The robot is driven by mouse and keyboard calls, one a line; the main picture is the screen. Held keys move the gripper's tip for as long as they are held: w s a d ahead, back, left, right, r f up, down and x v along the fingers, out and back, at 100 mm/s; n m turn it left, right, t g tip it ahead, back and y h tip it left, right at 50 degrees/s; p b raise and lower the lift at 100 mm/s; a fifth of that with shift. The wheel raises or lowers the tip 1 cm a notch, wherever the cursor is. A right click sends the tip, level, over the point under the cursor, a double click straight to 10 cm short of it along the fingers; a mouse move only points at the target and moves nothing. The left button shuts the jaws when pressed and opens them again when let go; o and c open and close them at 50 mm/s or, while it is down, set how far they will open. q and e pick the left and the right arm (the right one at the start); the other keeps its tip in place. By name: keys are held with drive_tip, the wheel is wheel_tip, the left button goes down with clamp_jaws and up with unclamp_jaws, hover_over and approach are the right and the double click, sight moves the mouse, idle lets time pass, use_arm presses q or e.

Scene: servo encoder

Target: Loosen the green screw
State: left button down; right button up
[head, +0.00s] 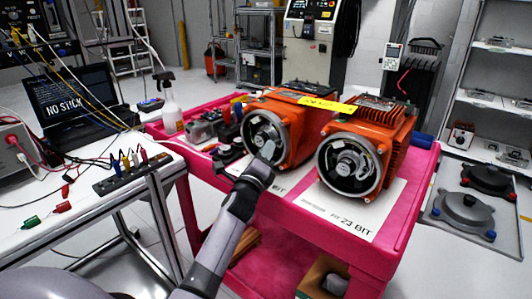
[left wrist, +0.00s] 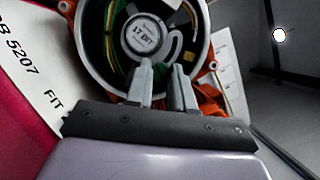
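Two orange servo motors stand side by side on the pink cart (head: 416,213). The left motor (head: 300,115) faces me with its round open end, and the right motor (head: 385,140) does the same. My left gripper (head: 267,151) is at the lower right of the left motor's round end. In the left wrist view, my gripper fingers (left wrist: 164,72) are apart with nothing visible between them, in front of the encoder (left wrist: 142,36) marked "17 BIT". My right gripper is out of view.
White printed sheets (head: 340,212) lie under the motors. A spray bottle (head: 171,105) and small parts stand at the cart's left. A white bench (head: 60,225) with cables and a laptop (head: 72,98) is further left.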

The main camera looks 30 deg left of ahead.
use_arm(q)
drive_tip(key=n+g+p, duration=0.1)
drive_tip(key=n+p, duration=0.1)
drive_tip(key=n, duration=0.2)
drive_tip(key=n+g+h+p, duration=0.1)
drive_tip(key=n+g+p, duration=0.1)
drive_tip(key=n, duration=0.3)
drive_tip(key=r+n+g+h+p, duration=0.1)
drive_tip(key=n+g+p, duration=0.1)
drive_tip(key=n+p, duration=0.2)
drive_tip(key=shift+n, duration=0.6)
idle(0.4)
drive_tip(key=c, duration=1)
unclamp_jaws()
drive_tip(key=shift+o, duration=0.2)
